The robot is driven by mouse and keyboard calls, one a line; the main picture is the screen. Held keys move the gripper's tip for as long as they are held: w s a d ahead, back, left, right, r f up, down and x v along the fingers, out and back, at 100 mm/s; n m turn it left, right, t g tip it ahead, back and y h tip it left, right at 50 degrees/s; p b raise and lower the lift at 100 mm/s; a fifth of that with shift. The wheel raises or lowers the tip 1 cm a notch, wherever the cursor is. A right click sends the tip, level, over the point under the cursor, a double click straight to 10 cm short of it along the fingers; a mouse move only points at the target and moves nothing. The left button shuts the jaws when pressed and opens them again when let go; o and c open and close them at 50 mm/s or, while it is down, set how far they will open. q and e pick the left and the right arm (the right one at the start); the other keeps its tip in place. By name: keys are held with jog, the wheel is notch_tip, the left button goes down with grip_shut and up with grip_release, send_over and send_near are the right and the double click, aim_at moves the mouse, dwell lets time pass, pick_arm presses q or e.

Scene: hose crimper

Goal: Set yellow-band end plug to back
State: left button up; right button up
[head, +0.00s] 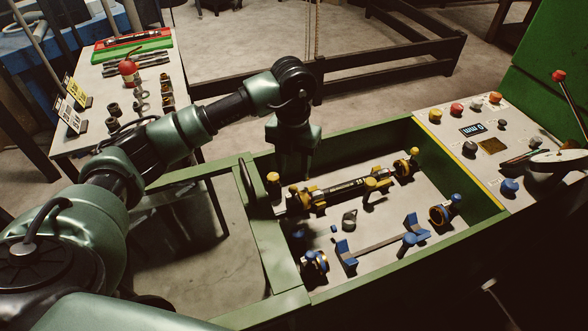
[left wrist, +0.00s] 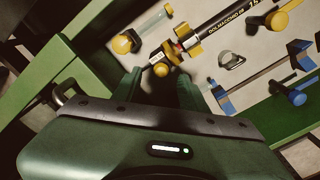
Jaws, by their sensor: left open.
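A hose (head: 345,188) with a dark sleeve and lettering lies in yellow holders on the machine bed. A yellow-and-black end piece (head: 299,199), which looks like the yellow-band end plug, is at its left end. It shows in the left wrist view (left wrist: 164,63), just beyond my fingertips. A yellow knob (head: 273,178) stands to its left. Another yellow-and-black piece (head: 404,167) is at the hose's right end. My left gripper (head: 293,176) points down at the left end piece, with its fingers apart in the left wrist view (left wrist: 160,88). Contact cannot be told. My right gripper is out of view.
Blue holders (head: 345,257) and blue-and-black end pieces (head: 440,214) lie nearer the front. Green walls (head: 405,264) edge the bed. A control panel (head: 475,120) is at right, a parts table (head: 95,85) at left.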

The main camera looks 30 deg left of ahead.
aim_at(293, 186)
pick_arm(q)
jog(key=f, duration=0.1)
jog(key=f+p, duration=0.1)
jog(key=s+f, duration=0.1)
jog(key=f, duration=0.1)
jog(key=shift+s+d+f, duration=0.1)
jog(key=shift+d, duration=0.15)
jog(key=shift+w+a+f+p, duration=0.1)
jog(key=shift+w+f+p, duration=0.1)
jog(key=shift+f, duration=0.6)
jog(key=shift+w+f+p, duration=0.1)
jog(key=shift+f+p, duration=0.1)
jog(key=shift+f, duration=0.55)
jog(key=shift+c, duration=0.9)
grip_shut()
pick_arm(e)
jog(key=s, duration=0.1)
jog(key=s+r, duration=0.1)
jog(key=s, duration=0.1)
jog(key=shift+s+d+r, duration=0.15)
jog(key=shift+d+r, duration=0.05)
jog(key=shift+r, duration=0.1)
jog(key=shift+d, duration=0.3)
